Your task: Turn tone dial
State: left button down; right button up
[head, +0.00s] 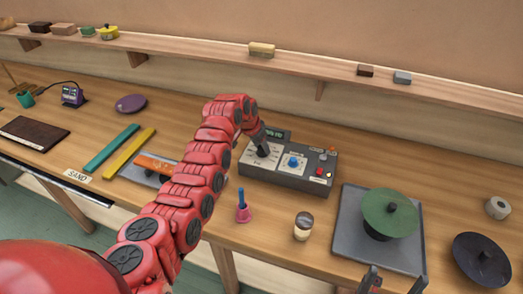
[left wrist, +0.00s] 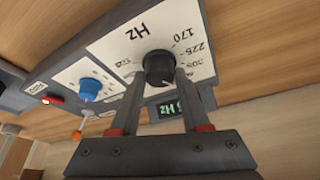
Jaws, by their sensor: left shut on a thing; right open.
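The tone device is a dark grey box (head: 290,181) with a white dial plate marked Hz, standing on the bench. Its black tone dial (left wrist: 158,68) shows in the left wrist view, on the plate with numbers around it. My left gripper (head: 262,150) reaches down over the left part of the box. In the left wrist view its two fingers (left wrist: 160,82) are shut on the black dial, one on each side. A small display with green digits (left wrist: 168,107) is partly hidden by a finger. My right gripper (head: 390,281) is open and empty at the bottom edge of the head view.
A blue knob (head: 293,162) and a red button (head: 320,171) sit on the box to the right of the dial. A pink-and-blue bell (head: 243,207), a shaker (head: 303,226) and a green cymbal (head: 388,213) stand nearby. A shelf (head: 200,47) runs behind.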

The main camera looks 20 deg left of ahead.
dwell(0.3)
pick_arm(q)
jog(key=shift+c, duration=1.9)
grip_release()
jog(key=shift+s+a+r+b, duration=0.1)
jog(key=shift+s+r+b, duration=0.2)
jog(key=shift+r, duration=0.3)
jog(key=b+v, duration=0.3)
jog(key=v, duration=1.3)
jog(key=shift+w+a, duration=0.1)
